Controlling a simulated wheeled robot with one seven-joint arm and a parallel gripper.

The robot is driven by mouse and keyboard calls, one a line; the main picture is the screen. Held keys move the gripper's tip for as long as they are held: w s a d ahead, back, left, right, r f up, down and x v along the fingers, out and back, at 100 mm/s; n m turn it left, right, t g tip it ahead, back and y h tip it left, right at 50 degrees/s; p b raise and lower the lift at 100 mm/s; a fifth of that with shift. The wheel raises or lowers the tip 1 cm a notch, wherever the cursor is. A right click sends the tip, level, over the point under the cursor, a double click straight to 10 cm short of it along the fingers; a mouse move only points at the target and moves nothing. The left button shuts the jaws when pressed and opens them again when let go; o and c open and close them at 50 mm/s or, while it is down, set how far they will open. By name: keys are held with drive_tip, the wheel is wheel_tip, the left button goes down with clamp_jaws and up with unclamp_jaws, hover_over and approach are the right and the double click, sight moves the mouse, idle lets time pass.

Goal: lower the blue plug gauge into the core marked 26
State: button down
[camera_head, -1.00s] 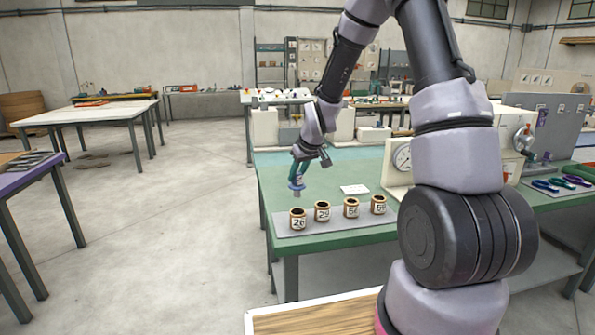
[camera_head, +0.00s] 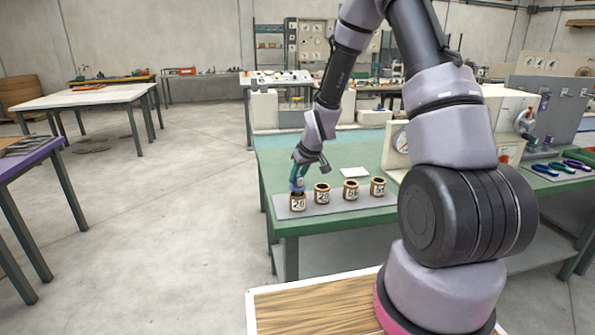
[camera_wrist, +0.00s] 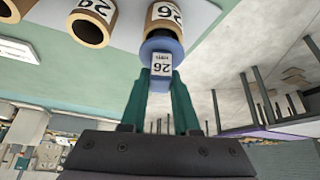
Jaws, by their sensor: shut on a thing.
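The blue plug gauge (camera_wrist: 163,48) carries a white label reading 26. My gripper (camera_wrist: 161,82) is shut on it with two green fingers. In the head view my gripper (camera_head: 298,178) hangs above the leftmost core, with the blue gauge (camera_head: 297,189) upright at its mouth. The core marked 26 (camera_head: 298,205) stands on a grey mat; it also shows in the wrist view (camera_wrist: 167,16). The gauge's lower end meets the core's rim in the picture, and I cannot tell how far inside it is.
Several similar cores stand in a row to the right, the nearest (camera_head: 322,194) close by. The grey mat (camera_head: 335,208) lies on the green table (camera_head: 272,167). A white card (camera_head: 354,173) lies behind the cores.

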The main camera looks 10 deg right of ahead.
drive_tip(key=shift+f, duration=0.9)
drive_tip(key=c, duration=0.6)
unclamp_jaws()
drive_tip(key=shift+r, duration=0.1)
